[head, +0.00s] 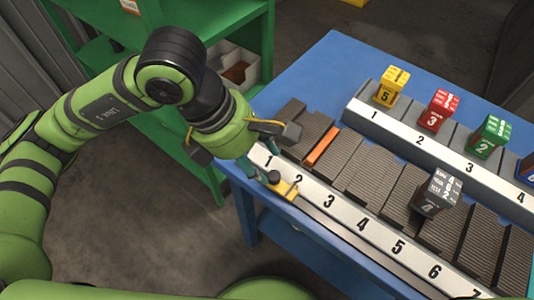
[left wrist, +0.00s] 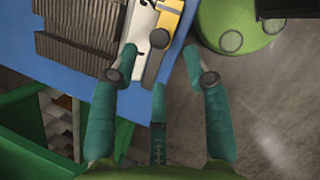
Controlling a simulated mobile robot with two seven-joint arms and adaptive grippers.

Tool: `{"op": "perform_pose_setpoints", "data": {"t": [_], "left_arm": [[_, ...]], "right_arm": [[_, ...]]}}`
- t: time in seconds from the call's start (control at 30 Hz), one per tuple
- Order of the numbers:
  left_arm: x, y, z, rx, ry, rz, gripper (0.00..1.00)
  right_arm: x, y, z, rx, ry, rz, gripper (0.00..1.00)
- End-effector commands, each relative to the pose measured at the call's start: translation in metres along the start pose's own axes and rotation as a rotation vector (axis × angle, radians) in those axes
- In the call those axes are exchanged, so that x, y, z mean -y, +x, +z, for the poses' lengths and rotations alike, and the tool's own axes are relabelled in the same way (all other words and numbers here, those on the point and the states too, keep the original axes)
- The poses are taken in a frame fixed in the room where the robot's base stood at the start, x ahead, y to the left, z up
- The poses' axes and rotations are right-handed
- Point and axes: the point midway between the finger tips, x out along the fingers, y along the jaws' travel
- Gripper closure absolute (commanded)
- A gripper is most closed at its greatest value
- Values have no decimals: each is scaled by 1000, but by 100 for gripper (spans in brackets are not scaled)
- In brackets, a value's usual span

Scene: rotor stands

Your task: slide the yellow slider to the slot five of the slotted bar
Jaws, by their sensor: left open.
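The yellow slider (head: 283,188) with its black knob (head: 272,177) sits on the front side of the slotted bar (head: 347,222), near numbers 1 and 2. The bar is white with black numbers; 1 to 7 are readable. My left gripper (head: 257,172) is over the bar's left end, close to the knob, its fingers partly hidden by the arm. In the left wrist view, the left gripper (left wrist: 159,50) is open, its teal fingers apart on either side of the dark knob (left wrist: 159,38). The yellow slider (left wrist: 171,5) shows at the top edge. My right gripper is not seen.
The blue table (head: 340,70) carries grey ribbed pads and one orange strip (head: 322,146). A dark numbered cube (head: 436,192) stands on the pads. A rear numbered rack (head: 400,122) holds yellow, red, green and blue cubes. A green shelf (head: 215,20) stands behind my left arm.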

Motion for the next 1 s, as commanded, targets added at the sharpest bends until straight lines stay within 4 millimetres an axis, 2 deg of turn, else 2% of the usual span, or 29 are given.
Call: {"op": "perform_pose_setpoints", "data": {"t": [0.1, 0.3, 0.43, 0.67, 0.7, 0.77, 0.8, 1.0], "left_arm": [[1, 19, 1, 0, -3, -8, 52], [1, 44, 1, 1, -3, -6, 52], [1, 52, 1, 2, -1, -5, 52], [0, 53, 1, 3, -1, -4, 52], [0, 53, 1, 3, -1, -4, 60], [0, 53, 1, 3, -1, -4, 84], [0, 53, 1, 3, -1, -4, 100], [0, 53, 1, 3, -1, -4, 100]], "right_arm": [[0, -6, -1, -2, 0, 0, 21], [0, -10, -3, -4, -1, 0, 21], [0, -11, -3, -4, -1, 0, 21], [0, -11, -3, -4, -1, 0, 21], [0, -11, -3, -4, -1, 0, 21], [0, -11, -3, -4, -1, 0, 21], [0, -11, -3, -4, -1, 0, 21], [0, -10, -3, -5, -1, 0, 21]]}}
